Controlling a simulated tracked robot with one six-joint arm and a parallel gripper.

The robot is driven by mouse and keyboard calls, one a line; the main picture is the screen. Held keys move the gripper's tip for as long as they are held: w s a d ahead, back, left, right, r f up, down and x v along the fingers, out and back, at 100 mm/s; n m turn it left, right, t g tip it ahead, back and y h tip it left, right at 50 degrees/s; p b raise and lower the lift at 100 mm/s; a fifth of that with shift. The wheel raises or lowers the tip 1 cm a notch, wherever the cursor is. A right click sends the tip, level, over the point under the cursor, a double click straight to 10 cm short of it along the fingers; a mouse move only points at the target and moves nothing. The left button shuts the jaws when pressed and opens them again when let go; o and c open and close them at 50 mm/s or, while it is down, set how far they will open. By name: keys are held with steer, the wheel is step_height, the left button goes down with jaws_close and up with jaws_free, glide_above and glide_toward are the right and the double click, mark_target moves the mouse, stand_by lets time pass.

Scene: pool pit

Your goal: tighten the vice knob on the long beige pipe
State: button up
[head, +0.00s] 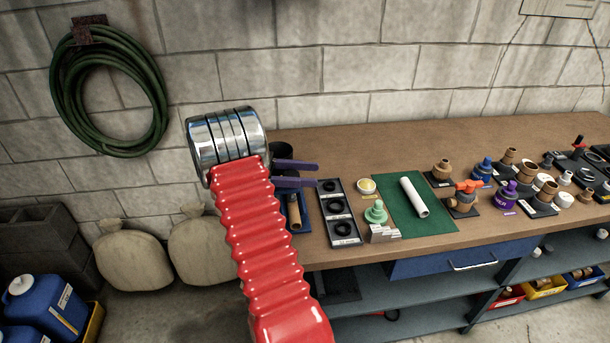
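My gripper (316,175) has two purple fingers spread apart with nothing between them, over the left end of the workbench. A short beige pipe piece (294,213) lies in a blue tray (305,222) just below the fingers, partly hidden by my red arm. At the far right of the bench, dark hardware with a red-topped handle (579,142) may be the vice and its knob.
A white pipe (414,197) lies on a green mat (399,221). A black tray of rings (341,231), a green fitting (376,213) and several fittings, one with an orange handle (468,186), crowd the front. The bench back (400,140) is clear below a block wall.

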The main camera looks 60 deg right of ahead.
steer(key=shift+o, duration=1)
step_height(320, 180, up, 10)
